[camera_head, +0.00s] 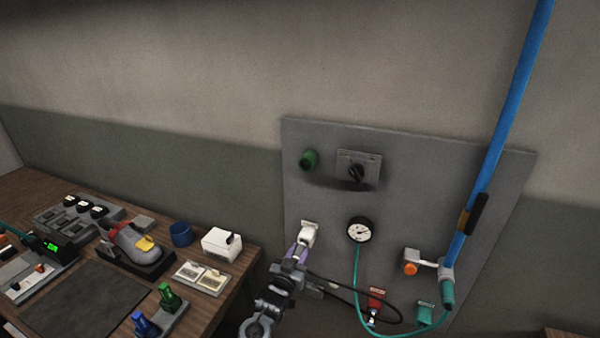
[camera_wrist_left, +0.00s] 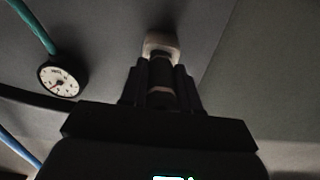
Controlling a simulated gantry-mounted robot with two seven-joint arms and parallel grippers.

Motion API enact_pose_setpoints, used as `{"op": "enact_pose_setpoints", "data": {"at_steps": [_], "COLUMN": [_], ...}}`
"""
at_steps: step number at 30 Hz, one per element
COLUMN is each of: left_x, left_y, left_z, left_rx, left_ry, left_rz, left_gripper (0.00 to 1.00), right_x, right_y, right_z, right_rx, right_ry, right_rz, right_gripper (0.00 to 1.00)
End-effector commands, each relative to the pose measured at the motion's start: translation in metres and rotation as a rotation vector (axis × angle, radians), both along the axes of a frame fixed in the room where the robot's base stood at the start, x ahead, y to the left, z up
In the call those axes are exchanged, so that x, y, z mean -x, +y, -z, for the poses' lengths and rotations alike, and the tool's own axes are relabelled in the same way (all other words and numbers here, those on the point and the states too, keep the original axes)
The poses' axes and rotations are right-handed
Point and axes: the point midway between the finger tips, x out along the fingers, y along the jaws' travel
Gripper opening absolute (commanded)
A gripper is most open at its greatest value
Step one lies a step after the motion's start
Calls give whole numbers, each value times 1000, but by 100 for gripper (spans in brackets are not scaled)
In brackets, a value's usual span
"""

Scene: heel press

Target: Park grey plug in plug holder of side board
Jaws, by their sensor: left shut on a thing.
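My left gripper (camera_head: 298,252) is at the lower left of the grey side board (camera_head: 420,185), its purple fingers pointing at a small white holder (camera_head: 309,229) there. It is shut on a dark grey plug (camera_wrist_left: 160,74), which shows between the fingers in the left wrist view. The plug's front end meets or overlaps the white holder (camera_wrist_left: 161,45) in that view; I cannot tell how deep it sits. In the head view the fingers hide the plug. A black cable (camera_head: 350,286) loops right from near the gripper. My right gripper is not in view.
A pressure gauge (camera_head: 359,230) with a teal hose is right of the holder. A rotary switch (camera_head: 357,171) and green button (camera_head: 309,159) are above. A blue pipe (camera_head: 500,130) crosses the board's right side. A cluttered wooden workbench (camera_head: 225,300) stands left.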

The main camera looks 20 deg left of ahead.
Motion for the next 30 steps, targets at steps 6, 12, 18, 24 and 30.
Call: {"op": "enact_pose_setpoints", "data": {"at_steps": [6, 12, 18, 24, 30], "left_x": [-4, -9, -12, -13, -13], "left_y": [0, 0, 0, 0, 0], "left_z": [1, 0, 1, 0, 0], "left_rx": [0, 0, 0, 0, 0], "left_ry": [-1, -1, 0, 0, 0], "left_rz": [0, 0, 0, 0, 0], "left_gripper": [0, 0, 0, 55, 61], "right_x": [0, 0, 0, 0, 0], "right_y": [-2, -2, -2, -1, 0], "right_z": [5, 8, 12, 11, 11], "right_rx": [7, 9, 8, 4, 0], "right_ry": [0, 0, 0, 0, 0], "right_rz": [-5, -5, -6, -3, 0], "right_gripper": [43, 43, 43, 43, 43]}}
